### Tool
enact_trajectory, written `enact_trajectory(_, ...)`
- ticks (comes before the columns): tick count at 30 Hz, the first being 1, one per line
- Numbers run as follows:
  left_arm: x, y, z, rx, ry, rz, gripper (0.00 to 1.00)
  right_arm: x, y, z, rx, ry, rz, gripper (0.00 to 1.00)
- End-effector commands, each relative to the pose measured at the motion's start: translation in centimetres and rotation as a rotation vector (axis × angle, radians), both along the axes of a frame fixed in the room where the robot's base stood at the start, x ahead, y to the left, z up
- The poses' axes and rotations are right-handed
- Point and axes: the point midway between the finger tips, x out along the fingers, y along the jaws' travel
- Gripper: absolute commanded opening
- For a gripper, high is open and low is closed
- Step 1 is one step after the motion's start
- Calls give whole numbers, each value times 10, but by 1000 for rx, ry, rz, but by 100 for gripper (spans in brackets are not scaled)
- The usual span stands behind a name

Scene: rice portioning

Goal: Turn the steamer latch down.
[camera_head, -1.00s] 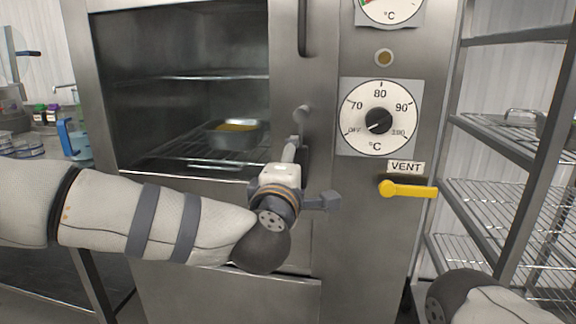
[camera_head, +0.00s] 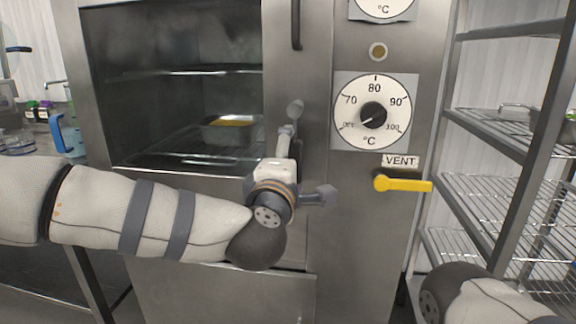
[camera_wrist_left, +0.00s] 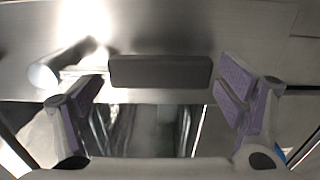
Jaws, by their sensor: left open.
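The steamer (camera_head: 225,291) stands in front of me. A grey metal latch knob (camera_head: 296,107) shows on its front, just above my left gripper (camera_head: 287,145). In the left wrist view, a rounded metal piece (camera_wrist_left: 60,66) that looks like the latch lies at the left, close to the left finger. My left gripper (camera_wrist_left: 160,108) is open there, with its purple-padded fingers wide apart. A dark bar (camera_wrist_left: 160,72) shows between them; I cannot tell which part it is. The gripper hides the area under the knob in the head view. My right gripper is out of view.
A dark vertical handle (camera_head: 296,22) is above the latch. A temperature dial (camera_head: 373,113) and a yellow vent lever (camera_head: 402,184) are to the right. A pan (camera_head: 228,132) with yellow contents sits inside the steamer. A wire rack (camera_head: 490,205) stands at the right.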

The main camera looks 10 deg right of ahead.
Motion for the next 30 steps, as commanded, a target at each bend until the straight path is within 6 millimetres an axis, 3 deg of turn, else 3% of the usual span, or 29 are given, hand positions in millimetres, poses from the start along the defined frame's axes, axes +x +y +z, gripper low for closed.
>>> enact_trajectory(13,-98,31,0,-1,1,-4,88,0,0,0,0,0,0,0)
enact_trajectory(18,-111,36,0,-1,0,-2,88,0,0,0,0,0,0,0)
enact_trajectory(26,-112,36,0,1,2,-2,88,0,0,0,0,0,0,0)
enact_trajectory(29,-116,35,-26,65,39,-30,88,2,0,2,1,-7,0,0)
enact_trajectory(30,-122,34,-50,127,73,-58,88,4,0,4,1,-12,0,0)
